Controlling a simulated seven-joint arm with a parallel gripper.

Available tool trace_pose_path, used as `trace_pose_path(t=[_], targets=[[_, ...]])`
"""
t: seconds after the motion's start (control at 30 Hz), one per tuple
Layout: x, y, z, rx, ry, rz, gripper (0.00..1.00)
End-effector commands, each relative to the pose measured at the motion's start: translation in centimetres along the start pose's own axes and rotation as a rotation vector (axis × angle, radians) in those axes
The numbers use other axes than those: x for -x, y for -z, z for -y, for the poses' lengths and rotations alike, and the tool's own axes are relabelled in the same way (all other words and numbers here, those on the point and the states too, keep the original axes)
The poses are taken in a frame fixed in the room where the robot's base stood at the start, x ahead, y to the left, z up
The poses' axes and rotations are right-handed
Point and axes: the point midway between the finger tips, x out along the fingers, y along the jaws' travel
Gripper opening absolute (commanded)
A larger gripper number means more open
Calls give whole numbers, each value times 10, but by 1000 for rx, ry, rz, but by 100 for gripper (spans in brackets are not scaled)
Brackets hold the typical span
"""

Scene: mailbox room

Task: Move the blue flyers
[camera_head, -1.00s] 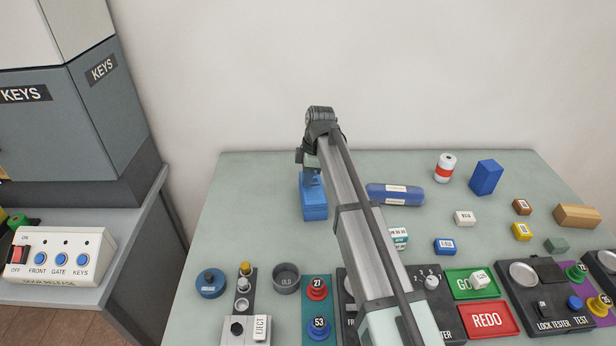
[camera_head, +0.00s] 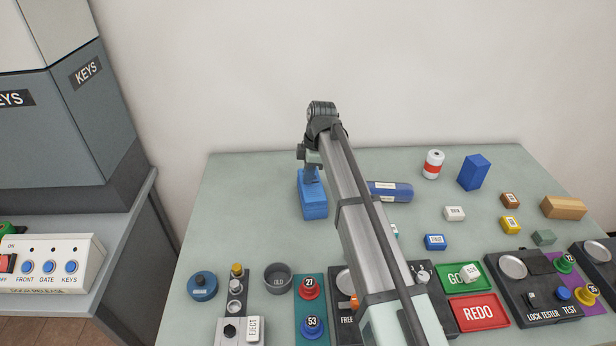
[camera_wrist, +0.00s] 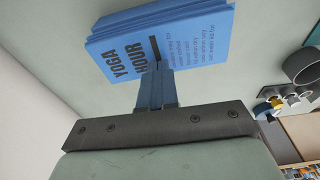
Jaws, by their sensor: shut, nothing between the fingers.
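The blue flyers (camera_head: 314,206) form a stack on the grey-green table, left of its middle. In the wrist view, the top flyer (camera_wrist: 190,42) reads "YOGA HOUR", and several layers show at the stack's edge. My gripper (camera_head: 311,176) is over the far part of the stack in the head view. In the wrist view, the gripper's closed blue-grey fingers (camera_wrist: 155,72) point at the top flyer, with their tips over its title. The fingers are shut with nothing between them. I cannot tell whether the tips touch the flyer.
A blue cylinder (camera_head: 390,191) lies right of the stack, partly behind my arm. Small labelled blocks, a blue block (camera_head: 474,172) and a red-white can (camera_head: 433,165) stand further right. A round grey cup (camera_head: 278,278) and button panels line the front. Table left of the stack is clear.

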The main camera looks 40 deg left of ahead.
Motion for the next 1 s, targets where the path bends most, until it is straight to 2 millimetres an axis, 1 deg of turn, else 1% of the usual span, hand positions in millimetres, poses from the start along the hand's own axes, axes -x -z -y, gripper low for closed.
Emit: trace_pose_path(t=[0.03,0.2,0.33,0.47,0.6,0.73,0.9,1.0], targets=[[3,1,0,0,0,0,0],[7,1,0,0,0,0,0],[9,-10,0,-1,0,0,0],[13,-31,0,-3,0,0,0],[17,-58,0,-4,0,0,0],[21,-81,0,-3,0,0,0],[25,-103,0,-2,0,0,0],[26,-111,0,-1,0,0,0]])
